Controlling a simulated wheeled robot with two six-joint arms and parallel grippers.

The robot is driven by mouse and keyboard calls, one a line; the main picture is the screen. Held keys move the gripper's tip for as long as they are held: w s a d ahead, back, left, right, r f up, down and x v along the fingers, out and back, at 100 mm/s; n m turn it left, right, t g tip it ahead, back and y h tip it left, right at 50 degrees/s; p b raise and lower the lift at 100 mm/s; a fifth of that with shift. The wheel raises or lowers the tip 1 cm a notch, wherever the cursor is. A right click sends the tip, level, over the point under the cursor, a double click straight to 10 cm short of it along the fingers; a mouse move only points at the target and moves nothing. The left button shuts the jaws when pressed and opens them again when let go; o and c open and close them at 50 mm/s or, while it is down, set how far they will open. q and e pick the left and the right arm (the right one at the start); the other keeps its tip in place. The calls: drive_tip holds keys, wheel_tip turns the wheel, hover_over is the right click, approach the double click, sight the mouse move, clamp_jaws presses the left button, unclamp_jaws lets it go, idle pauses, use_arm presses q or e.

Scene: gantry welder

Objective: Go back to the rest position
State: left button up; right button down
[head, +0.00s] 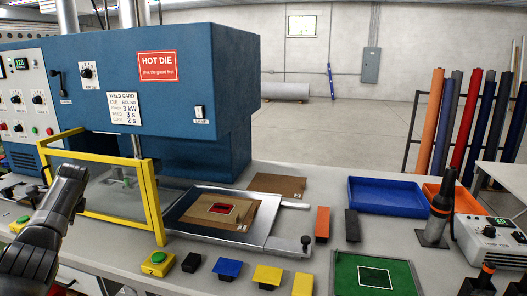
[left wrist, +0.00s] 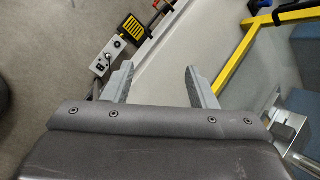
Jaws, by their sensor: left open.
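My left arm (head: 45,230) comes in at the left of the head view, in front of the yellow guard frame (head: 150,200) of the blue welder (head: 190,80). Its fingers cannot be made out in that view. In the left wrist view my left gripper (left wrist: 160,68) is open, its two grey fingers wide apart with nothing between them. Below the fingers lie a pale bench surface and its edge. The yellow guard frame also shows at the right of that view (left wrist: 243,55), apart from the fingers. My right gripper is in neither view.
A sliding metal tray (head: 258,238) holds a brown board with a red window. A green button box (head: 157,263), a green mat (head: 345,275), a blue bin (head: 385,188) and a control box (head: 485,235) stand on the bench. A grey switch box (left wrist: 108,58) is below the left gripper.

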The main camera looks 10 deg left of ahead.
use_arm(q)
drive_tip(key=s+a+f+n+y, duration=0.2)
drive_tip(key=s+a+f, duration=0.4)
drive_tip(key=s+f, duration=0.45)
drive_tip(key=s+a+f+n+y, duration=0.25)
drive_tip(key=s+a+f, duration=0.25)
drive_tip(key=s+f, duration=0.5)
drive_tip(key=s+a+f+n+t, duration=0.1)
drive_tip(key=s+f, duration=0.4)
drive_tip(key=s, duration=0.7)
drive_tip(key=s+a+f+n+t, duration=0.15)
drive_tip(key=s+f, duration=0.45)
drive_tip(key=s, duration=0.6)
drive_tip(key=s+d+f+n+g+h, duration=0.1)
drive_tip(key=s+d+f+h, duration=0.15)
drive_tip(key=d+f, duration=0.9)
drive_tip(key=s+d+f+n+g+h, duration=0.1)
drive_tip(key=d+f+h, duration=0.2)
drive_tip(key=d+f, duration=0.85)
drive_tip(key=d+f+h, duration=0.2)
drive_tip(key=d+f, duration=0.1)
drive_tip(key=d, duration=1.4)
drive_tip(key=d+f+n+h, duration=0.1)
drive_tip(key=d+f, duration=0.3)
drive_tip(key=d, duration=1.3)
drive_tip(key=shift+s+n+h, duration=0.25)
drive_tip(key=shift+n+h, duration=0.05)
drive_tip(key=shift+h, duration=0.4)
